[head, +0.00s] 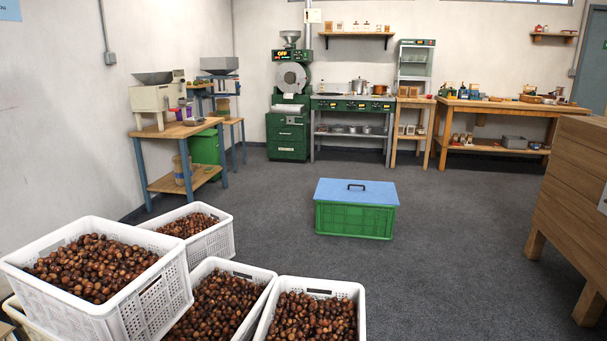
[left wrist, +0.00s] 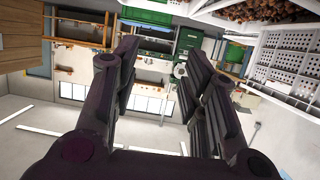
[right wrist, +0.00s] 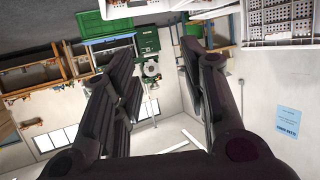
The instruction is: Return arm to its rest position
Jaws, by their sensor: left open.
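My left gripper (left wrist: 165,85) shows in the left wrist view with its two dark fingers spread apart and nothing between them. My right gripper (right wrist: 160,80) shows in the right wrist view, its fingers also spread apart and empty. Both wrist views look out across the room upside down. Neither gripper nor arm is in the head view.
White crates of chestnuts (head: 130,315) stand at the front left. A green crate with a blue lid (head: 357,208) sits on the open grey floor. A wooden cabinet (head: 575,190) stands at the right. Machines and benches (head: 177,131) line the walls.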

